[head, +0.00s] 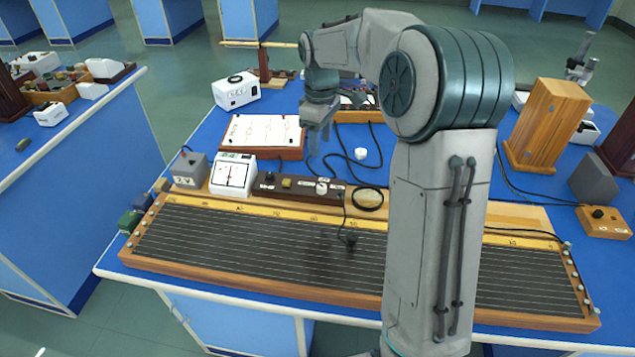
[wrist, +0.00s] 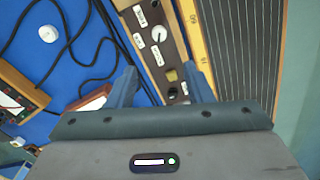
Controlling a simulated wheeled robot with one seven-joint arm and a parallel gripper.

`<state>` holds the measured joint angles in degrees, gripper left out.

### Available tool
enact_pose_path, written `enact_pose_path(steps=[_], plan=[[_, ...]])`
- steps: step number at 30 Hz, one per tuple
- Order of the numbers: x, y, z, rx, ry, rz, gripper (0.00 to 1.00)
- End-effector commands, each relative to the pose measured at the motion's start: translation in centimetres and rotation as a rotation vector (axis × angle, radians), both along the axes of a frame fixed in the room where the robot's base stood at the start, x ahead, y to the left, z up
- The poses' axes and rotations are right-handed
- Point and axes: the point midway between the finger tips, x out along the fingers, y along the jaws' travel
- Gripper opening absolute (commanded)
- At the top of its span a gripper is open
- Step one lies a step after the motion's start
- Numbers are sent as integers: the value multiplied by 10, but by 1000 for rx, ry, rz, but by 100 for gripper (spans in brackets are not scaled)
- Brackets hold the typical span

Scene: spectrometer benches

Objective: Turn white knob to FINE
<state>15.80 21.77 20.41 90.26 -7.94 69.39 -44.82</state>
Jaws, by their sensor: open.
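The white knob (head: 321,187) sits near the right end of a long brown control box (head: 270,189). In the wrist view the white knob (wrist: 158,33) stands among several small white labels whose lettering I cannot read, so its setting is unclear. My gripper (head: 317,146) hangs above and behind the box, pointing down. In the wrist view its open fingers (wrist: 162,82) appear on either side of the box's other end, around an olive knob (wrist: 171,75) and a black knob (wrist: 172,92). The white knob lies beyond the fingertips. Nothing is held.
A long wired board (head: 200,241) with a yellow scale lies in front of the box. A white meter (head: 233,174) and grey block (head: 188,170) stand left. A white-topped board (head: 263,133) lies behind. Black cables (head: 345,165) loop behind the box's right side.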

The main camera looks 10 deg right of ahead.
Motion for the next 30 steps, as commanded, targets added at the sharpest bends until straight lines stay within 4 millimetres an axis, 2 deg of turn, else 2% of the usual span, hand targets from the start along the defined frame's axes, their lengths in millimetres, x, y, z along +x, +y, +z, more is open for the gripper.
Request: enact_pose_path(steps=[5,15,21,25,30], plan=[[0,-6,-17,1,4,-6,47],[-1,-8,-88,0,5,-11,47],[-1,-7,-120,0,4,-10,47],[0,-7,-132,0,2,-10,47],[0,-7,-137,0,0,-10,47]])
